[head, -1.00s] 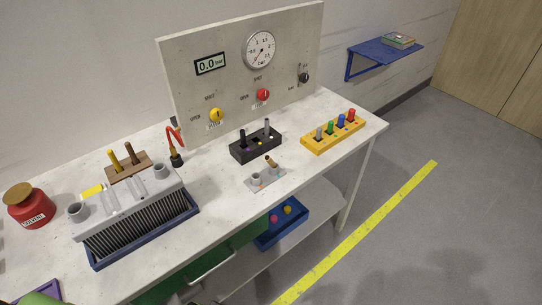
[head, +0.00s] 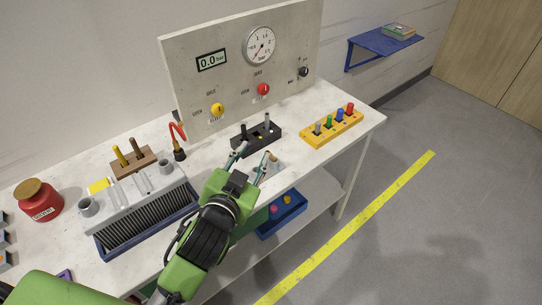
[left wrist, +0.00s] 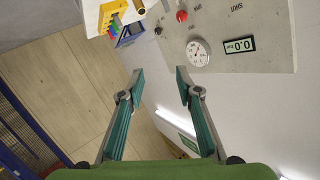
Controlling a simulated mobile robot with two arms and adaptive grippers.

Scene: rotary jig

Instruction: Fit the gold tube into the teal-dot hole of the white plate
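The white plate (head: 277,170) lies on the bench in front of the black block, mostly hidden behind my left gripper. A small gold-brown tube (head: 274,157) shows at the plate's back edge, beside the right fingertip; I cannot tell whether they touch. The plate's holes and the teal dot cannot be made out. My left gripper (head: 254,154) is open over the plate, its two fingers apart. The left wrist view also shows the open fingers (left wrist: 160,75) with nothing between them. My right gripper is not in view.
A black block (head: 256,137) with upright pegs stands just behind. A yellow rack (head: 333,132) of coloured pegs is at right. A grey fixture (head: 140,193), brown block (head: 130,163) and red jar (head: 40,202) are at left. The gauge panel (head: 190,75) rises behind.

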